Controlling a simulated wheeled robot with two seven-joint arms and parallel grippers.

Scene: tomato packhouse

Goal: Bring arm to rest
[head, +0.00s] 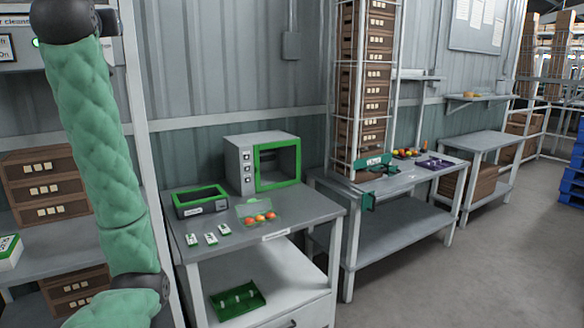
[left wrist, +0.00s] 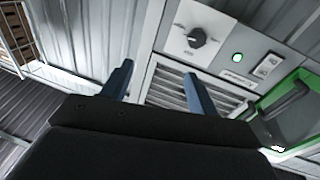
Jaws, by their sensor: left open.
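My left arm (head: 97,160), in a green quilted sleeve, comes in at the left of the head view and stands raised close to the camera. Its gripper is outside the head view. In the left wrist view my left gripper (left wrist: 168,92) shows as two blue-grey fingers held apart, with nothing seen between them. Beyond the fingers is a grey panel (left wrist: 222,55) with a black knob, a lit green lamp and a vent grille. Whether the fingers touch it I cannot tell. My right gripper is in neither view.
A grey bench (head: 305,212) holds a green-framed box oven (head: 264,165), a black-green device (head: 200,201) and a clear punnet (head: 259,213) with tomatoes. Further benches stand to the right. A shelf with brown crates (head: 47,187) is behind my arm. The floor at right (head: 480,285) is clear.

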